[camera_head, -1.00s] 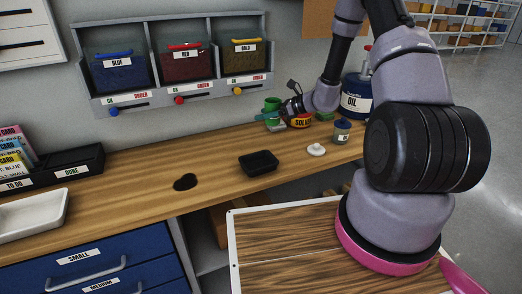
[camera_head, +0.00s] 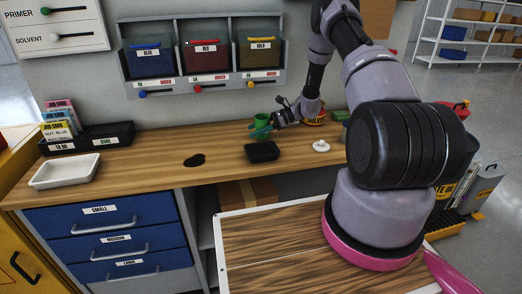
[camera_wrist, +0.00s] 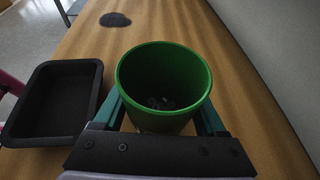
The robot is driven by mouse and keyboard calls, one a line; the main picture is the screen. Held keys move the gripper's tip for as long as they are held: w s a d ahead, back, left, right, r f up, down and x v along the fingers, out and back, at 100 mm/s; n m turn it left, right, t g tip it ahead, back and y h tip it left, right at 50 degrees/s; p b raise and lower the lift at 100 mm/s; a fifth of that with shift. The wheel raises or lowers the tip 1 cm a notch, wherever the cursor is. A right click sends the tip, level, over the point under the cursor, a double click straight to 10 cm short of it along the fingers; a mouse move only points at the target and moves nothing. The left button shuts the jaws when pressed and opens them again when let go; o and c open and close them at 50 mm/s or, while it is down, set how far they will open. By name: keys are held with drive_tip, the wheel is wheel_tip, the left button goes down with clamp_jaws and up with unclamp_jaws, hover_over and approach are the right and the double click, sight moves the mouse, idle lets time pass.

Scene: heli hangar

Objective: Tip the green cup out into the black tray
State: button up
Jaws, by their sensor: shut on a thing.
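The green cup (camera_wrist: 165,80) stands upright between the fingers of my gripper in the wrist view, with a few small greyish pieces in its bottom. The cup also shows small in the head view (camera_head: 261,119). My gripper (camera_head: 262,131) is shut on the cup, one teal finger on each side; it also fills the lower middle of the wrist view (camera_wrist: 168,120). The black tray (camera_head: 262,152) lies on the bench just in front of the cup, and in the wrist view it is to the left (camera_wrist: 94,115), apart from the cup. I see nothing in the tray.
A white lid-like disc (camera_head: 321,146) lies right of the tray. A dark hole or patch (camera_head: 194,160) is to its left. A white tray (camera_head: 66,171) and a black card holder (camera_head: 88,140) stand at the left. Bins (camera_head: 205,60) hang above the bench.

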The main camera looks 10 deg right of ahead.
drive_tip(key=shift+s, duration=0.1)
drive_tip(key=shift+s+a+r+n+t+h, duration=0.1)
drive_tip(key=shift+s+r+n+t+h, duration=0.05)
drive_tip(key=shift+s+n+t, duration=0.4)
drive_tip(key=shift+s+a+r+n+t+h, duration=0.1)
drive_tip(key=shift+s+r+n+t+h, duration=0.1)
drive_tip(key=shift+n+t, duration=0.4)
drive_tip(key=shift+s+a+r+n+t, duration=0.15)
drive_tip(key=shift+s+r+n+t, duration=0.25)
drive_tip(key=shift+r+n, duration=0.3)
drive_tip(key=shift+s+a+r+n+t, duration=0.1)
drive_tip(key=shift+s+r+n+t, duration=0.15)
drive_tip(key=shift+s+r+n, duration=0.4)
drive_tip(key=shift+r, duration=0.1)
drive_tip(key=shift+w+f+n+t+h, duration=0.1)
drive_tip(key=shift+f+n+t+h, duration=0.05)
drive_tip(key=shift+n+t, duration=0.6)
drive_tip(key=shift+w+f+n+t+h, duration=0.1)
drive_tip(key=shift+n+t, duration=0.45)
drive_tip(key=shift+n, duration=0.3)
drive_tip(key=shift+r, duration=0.1)
drive_tip(key=shift+s+r+n+t, duration=0.1)
drive_tip(key=shift+r+n+t, duration=0.2)
drive_tip(key=shift+n+t, duration=0.3)
drive_tip(key=shift+s+a+f+n, duration=0.15)
drive_tip(key=shift+s+f+n, duration=0.1)
drive_tip(key=shift+s+n, duration=0.35)
drive_tip(key=shift+s+r+n+t+y, duration=0.1)
drive_tip(key=shift+r+n+t+y, duration=0.4)
drive_tip(key=shift+n, duration=0.4)
